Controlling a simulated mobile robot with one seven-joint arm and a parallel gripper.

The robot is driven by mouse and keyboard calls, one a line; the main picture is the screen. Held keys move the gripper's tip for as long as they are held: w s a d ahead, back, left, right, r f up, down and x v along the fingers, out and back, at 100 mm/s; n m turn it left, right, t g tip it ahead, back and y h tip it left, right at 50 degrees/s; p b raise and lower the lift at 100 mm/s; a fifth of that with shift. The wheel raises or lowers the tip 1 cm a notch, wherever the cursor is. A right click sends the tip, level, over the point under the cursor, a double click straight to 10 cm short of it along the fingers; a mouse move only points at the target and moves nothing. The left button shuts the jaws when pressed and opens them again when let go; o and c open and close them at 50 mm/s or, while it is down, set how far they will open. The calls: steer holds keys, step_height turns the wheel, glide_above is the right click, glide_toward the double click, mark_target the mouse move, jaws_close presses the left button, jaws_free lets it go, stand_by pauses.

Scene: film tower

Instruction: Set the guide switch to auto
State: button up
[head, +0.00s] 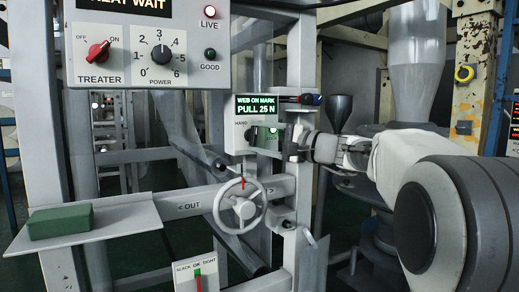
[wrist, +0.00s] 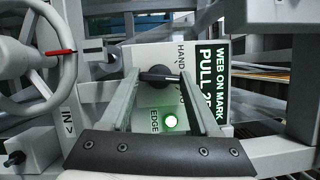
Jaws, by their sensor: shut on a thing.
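The guide switch is a black knob (wrist: 157,76) on a white box (head: 238,144) under a display reading "WEB ON MARK PULL 25 N". The box has a HAND label, and a second label is partly covered by my finger. My gripper (wrist: 160,77) has one finger on each side of the knob's bar and is shut on it. The bar lies across from finger to finger, roughly between the two labels. In the head view my gripper (head: 263,138) reaches in from the right and hides part of the box front.
A lit EDGE lamp (wrist: 171,121) sits beside the knob. A handwheel (head: 243,204) with a red mark stands below the box. A treater panel (head: 146,50) is at upper left. A green block (head: 60,221) lies on a shelf (head: 125,218). Frame posts flank the box.

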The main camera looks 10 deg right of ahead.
steer(key=m+b, duration=0.1)
steer(key=m, duration=0.1)
steer(key=m+t+b, duration=0.2)
steer(key=m, duration=0.1)
steer(key=shift+f+m+b, duration=0.3)
steer(key=shift+f+b, duration=0.05)
steer(key=shift+b, duration=0.05)
steer(key=shift+a+r+m+t+b, duration=0.1)
steer(key=shift+m+t+b, duration=0.55)
steer(key=shift+m, duration=0.55)
steer(key=o, duration=1.4)
steer(key=shift+c, duration=0.2)
steer(key=v, duration=1.7)
steer(key=shift+s, duration=0.2)
